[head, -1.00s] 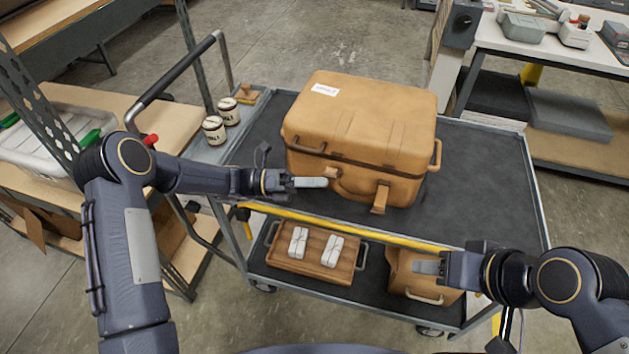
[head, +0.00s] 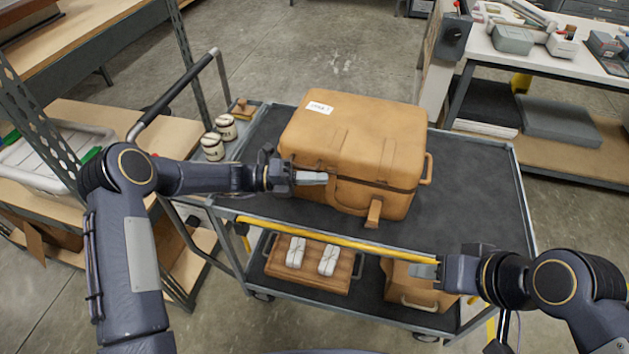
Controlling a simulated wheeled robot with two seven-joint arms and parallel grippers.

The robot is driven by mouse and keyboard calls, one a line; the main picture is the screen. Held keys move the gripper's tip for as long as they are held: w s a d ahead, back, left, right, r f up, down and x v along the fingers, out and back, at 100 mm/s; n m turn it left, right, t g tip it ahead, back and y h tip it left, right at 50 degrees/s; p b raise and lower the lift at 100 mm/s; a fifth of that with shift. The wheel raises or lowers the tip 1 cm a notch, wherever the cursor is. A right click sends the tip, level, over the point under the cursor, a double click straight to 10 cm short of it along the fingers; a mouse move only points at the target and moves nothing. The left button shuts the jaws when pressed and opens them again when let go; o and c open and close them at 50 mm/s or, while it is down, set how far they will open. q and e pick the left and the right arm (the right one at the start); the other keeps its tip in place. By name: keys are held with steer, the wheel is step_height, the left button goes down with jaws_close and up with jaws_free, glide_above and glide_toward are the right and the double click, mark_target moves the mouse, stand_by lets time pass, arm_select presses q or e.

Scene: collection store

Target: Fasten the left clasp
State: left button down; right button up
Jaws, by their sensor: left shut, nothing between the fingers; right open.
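A closed tan case (head: 350,140) with a white label stands on the top deck of a cart. Its front faces me. A right clasp (head: 374,213) hangs down and juts out on the right of the front. The left clasp is hidden behind my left gripper (head: 314,178), so I cannot tell its state. My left gripper is shut and empty, in front of the case's left front near the lid seam; contact cannot be told. My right gripper (head: 425,271) is open and empty, low in front of the cart, over a tan box in the view.
The cart's top deck (head: 470,190) is clear to the right of the case. Two white jars (head: 213,147) stand to its left. The lower shelf holds a wooden tray (head: 325,283) with white bundles and a tan box (head: 400,290). A yellow bar (head: 330,243) runs along the cart's front.

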arm_select(q)
steer(key=shift+w+a, duration=0.1)
stand_by(0.5)
steer(key=a+b, duration=0.2)
steer(key=a, duration=0.4)
steer(key=s+a+r+m+t+y, duration=0.2)
steer(key=s+a+r+m+y, duration=0.7)
steer(key=s+m, duration=0.5)
steer(key=s+a+m+t+y, duration=0.3)
steer(key=s+a+m, duration=0.1)
steer(key=s+m, duration=0.4)
steer(key=s+a+m+t+y, duration=0.2)
steer(key=s+a+m+t, duration=0.1)
steer(key=s+m, duration=0.5)
steer(key=shift+a+f+y, duration=0.4)
steer(key=shift+a, duration=0.4)
